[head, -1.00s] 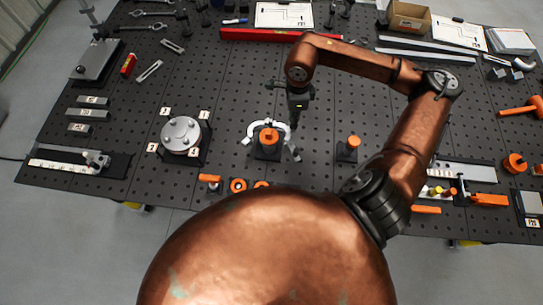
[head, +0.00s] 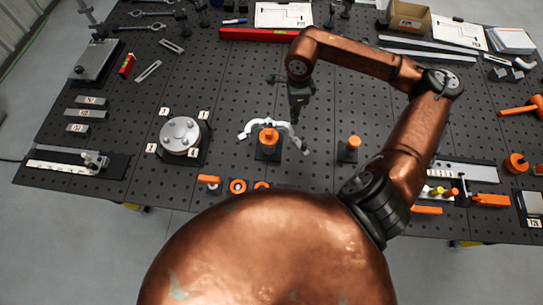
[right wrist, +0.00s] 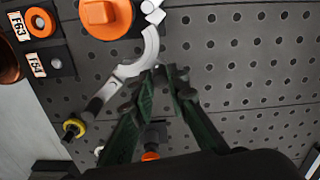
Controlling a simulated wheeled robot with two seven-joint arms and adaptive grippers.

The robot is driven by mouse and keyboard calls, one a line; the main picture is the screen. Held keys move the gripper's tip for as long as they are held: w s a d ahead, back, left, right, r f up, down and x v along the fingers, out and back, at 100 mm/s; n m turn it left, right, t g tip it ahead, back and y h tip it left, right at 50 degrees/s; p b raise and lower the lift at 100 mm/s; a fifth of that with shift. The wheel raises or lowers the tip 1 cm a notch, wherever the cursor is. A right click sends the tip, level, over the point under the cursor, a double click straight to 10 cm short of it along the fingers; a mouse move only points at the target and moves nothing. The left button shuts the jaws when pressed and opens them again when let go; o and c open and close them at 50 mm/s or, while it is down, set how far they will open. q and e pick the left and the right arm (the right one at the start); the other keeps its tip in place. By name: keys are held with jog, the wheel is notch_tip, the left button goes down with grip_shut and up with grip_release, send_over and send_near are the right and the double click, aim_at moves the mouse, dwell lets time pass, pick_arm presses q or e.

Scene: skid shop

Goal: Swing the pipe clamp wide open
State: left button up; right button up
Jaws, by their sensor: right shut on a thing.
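The pipe clamp (head: 252,125) stands near the middle of the table in the head view, its two curved silver halves spread apart around an orange-topped post (head: 268,137). One half reaches left, the other reaches right and toward me. My right gripper (head: 295,120) is over the right half. In the right wrist view, the dark green fingers (right wrist: 163,75) are closed at the edge of the curved clamp half (right wrist: 149,47). A dark rod with a yellow nut (right wrist: 73,127) extends from that half. The exact grip contact is partly hidden by the fingertips. My left gripper is out of view.
A second orange-capped post (head: 353,143) stands to the right of the clamp. A round flange (head: 180,135) with number tags is at the left. Orange rings (head: 238,186) lie near the front edge. Perforated tabletop between clamp and flange is clear.

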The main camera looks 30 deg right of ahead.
jog(key=shift+w, duration=0.15)
jog(key=shift+w+d+b, duration=0.35)
jog(key=shift+w+d, duration=0.05)
jog(key=shift+w, duration=0.4)
jog(key=o, duration=0.9)
jog(key=shift+d, duration=0.1)
jog(key=shift+o, duration=0.5)
jog(key=shift+o, duration=1)
